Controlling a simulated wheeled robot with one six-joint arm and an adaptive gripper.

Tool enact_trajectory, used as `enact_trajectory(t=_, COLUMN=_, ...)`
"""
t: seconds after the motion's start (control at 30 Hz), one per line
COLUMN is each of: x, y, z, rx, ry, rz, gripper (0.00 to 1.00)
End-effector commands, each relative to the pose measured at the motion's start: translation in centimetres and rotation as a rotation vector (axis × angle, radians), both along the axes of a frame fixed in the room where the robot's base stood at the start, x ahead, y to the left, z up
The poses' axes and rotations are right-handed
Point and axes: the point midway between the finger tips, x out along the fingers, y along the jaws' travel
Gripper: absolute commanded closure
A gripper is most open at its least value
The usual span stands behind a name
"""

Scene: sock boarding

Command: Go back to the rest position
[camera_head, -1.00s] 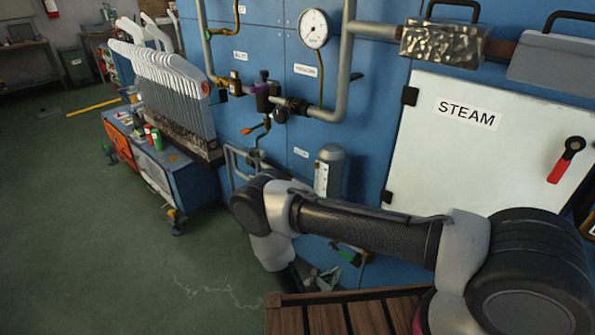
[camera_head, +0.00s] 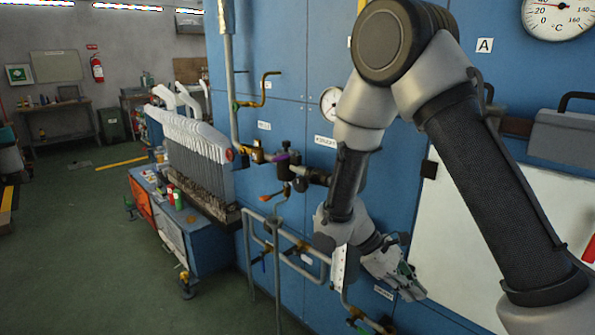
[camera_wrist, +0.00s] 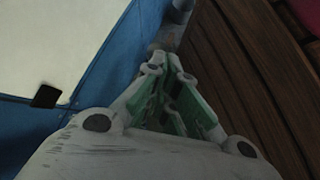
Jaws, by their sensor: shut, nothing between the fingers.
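My gripper (camera_head: 408,285) hangs below my raised, folded arm in the head view, in front of the blue machine panel (camera_head: 290,130). It points down and to the right and holds nothing. In the wrist view my gripper (camera_wrist: 170,75) has its green-lined fingers converging to a closed tip. The white steam door (camera_head: 455,240) is behind and right of it in the head view, partly hidden by my arm. I cannot tell the exact gap between gripper and panel.
Pipes and valves (camera_head: 283,158) stand out from the panel left of my arm. A blue cart (camera_head: 205,245) stands at the left below a row of white sock boards (camera_head: 195,150). Brown wooden slats (camera_wrist: 235,80) lie beside my gripper in the wrist view. The green floor (camera_head: 90,260) is clear.

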Motion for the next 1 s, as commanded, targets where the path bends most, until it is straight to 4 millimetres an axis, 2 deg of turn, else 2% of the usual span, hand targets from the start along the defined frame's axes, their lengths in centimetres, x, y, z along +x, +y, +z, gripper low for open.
enact_trajectory(t=0.03, x=-0.4, y=-0.4, z=2.1, rx=0.051, ry=-0.044, rz=-0.062, gripper=1.00)
enact_trajectory(t=0.1, x=-1.1, y=-0.9, z=4.5, rx=0.119, ry=-0.100, rz=-0.149, gripper=1.00)
enact_trajectory(t=0.4, x=-4.9, y=-3.2, z=13.5, rx=0.406, ry=-0.381, rz=-0.476, gripper=1.00)
enact_trajectory(t=0.6, x=-7.5, y=-5.1, z=18.6, rx=0.569, ry=-0.609, rz=-0.645, gripper=1.00)
enact_trajectory(t=0.8, x=-9.7, y=-7.7, z=23.1, rx=0.666, ry=-0.853, rz=-0.726, gripper=1.00)
enact_trajectory(t=1.0, x=-11.0, y=-9.5, z=26.0, rx=0.699, ry=-1.010, rz=-0.763, gripper=1.00)
